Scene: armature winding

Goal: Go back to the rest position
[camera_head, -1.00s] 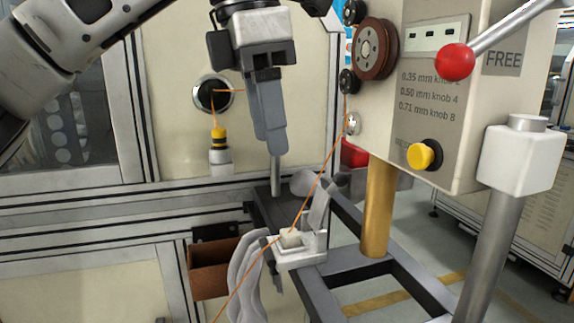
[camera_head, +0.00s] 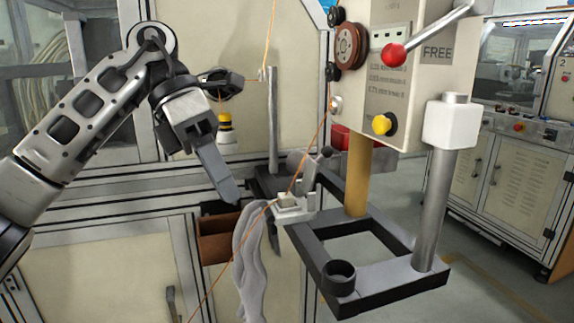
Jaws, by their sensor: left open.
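My left gripper (camera_head: 226,188) hangs at the left centre, its fingers pointing down and right, above the brown box and beside the grey cloth. I see nothing held between its fingers. My right gripper is not in the picture. An orange wire (camera_head: 308,158) runs from the winding machine (camera_head: 436,72) down across a small white clamp block (camera_head: 296,208) and on past the grey cloth (camera_head: 248,262) to the lower left. The machine carries a red-knobbed lever (camera_head: 394,55), a yellow knob (camera_head: 381,125) and a brown pulley (camera_head: 349,46).
A brown open box (camera_head: 214,243) is fixed low on the frame. A dark metal stand (camera_head: 395,293) with a round cup (camera_head: 339,277) juts forward. A grey post (camera_head: 431,190) rises at its right. Floor is open to the right, before a beige cabinet (camera_head: 500,190).

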